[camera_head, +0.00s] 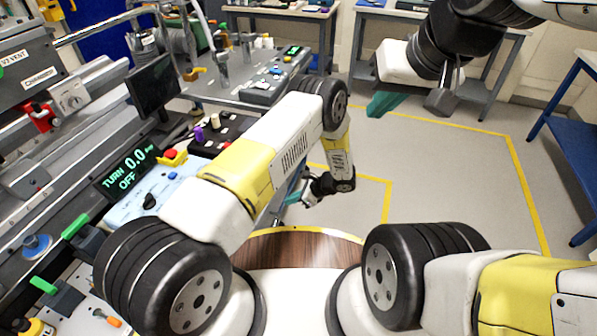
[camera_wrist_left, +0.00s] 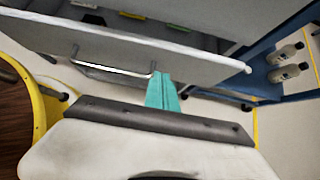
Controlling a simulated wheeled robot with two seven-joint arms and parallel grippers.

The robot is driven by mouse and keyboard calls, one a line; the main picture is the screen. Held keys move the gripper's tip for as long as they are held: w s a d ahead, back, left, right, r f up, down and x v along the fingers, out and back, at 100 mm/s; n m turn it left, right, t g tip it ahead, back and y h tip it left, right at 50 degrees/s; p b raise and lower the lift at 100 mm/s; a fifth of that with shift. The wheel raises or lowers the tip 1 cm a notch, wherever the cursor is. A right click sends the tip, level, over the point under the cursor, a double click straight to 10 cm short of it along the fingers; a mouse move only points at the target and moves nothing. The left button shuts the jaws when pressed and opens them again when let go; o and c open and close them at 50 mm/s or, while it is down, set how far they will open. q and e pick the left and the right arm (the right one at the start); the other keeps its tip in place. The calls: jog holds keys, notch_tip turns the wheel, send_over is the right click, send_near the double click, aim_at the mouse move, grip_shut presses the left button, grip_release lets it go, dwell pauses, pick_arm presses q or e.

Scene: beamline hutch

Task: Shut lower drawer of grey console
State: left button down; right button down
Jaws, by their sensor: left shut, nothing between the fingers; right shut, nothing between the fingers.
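My left gripper (camera_head: 293,198) is low in the head view, past the bend of my left arm. In the left wrist view its teal fingers (camera_wrist_left: 162,92) are shut and empty, by the right end of a bar handle (camera_wrist_left: 112,70); whether they touch it I cannot tell. The handle is on the pale front panel of a drawer (camera_wrist_left: 190,58), which stands open, with its dark inside showing behind the panel. Whether it is the lower drawer I cannot tell. In the head view my left arm hides this area. My right gripper (camera_head: 383,103) is shut and empty over the floor.
Small yellow and green items (camera_wrist_left: 130,15) show behind the drawer panel. A blue rack (camera_wrist_left: 270,75) with pale bottles (camera_wrist_left: 290,72) stands at the right of the wrist view. A control panel with a TURN display (camera_head: 127,170) lies left of my arm. Open floor (camera_head: 450,170) is on the right.

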aim_at(270, 202)
pick_arm(q)
jog(key=a, duration=0.1)
jog(key=w+a+f, duration=0.1)
jog(key=a, duration=0.1)
jog(key=a+f, duration=0.1)
jog(key=shift+w+a, duration=0.3)
jog(key=shift+a, duration=0.05)
jog(key=shift+w+a, duration=0.2)
jog(key=shift+a, duration=0.2)
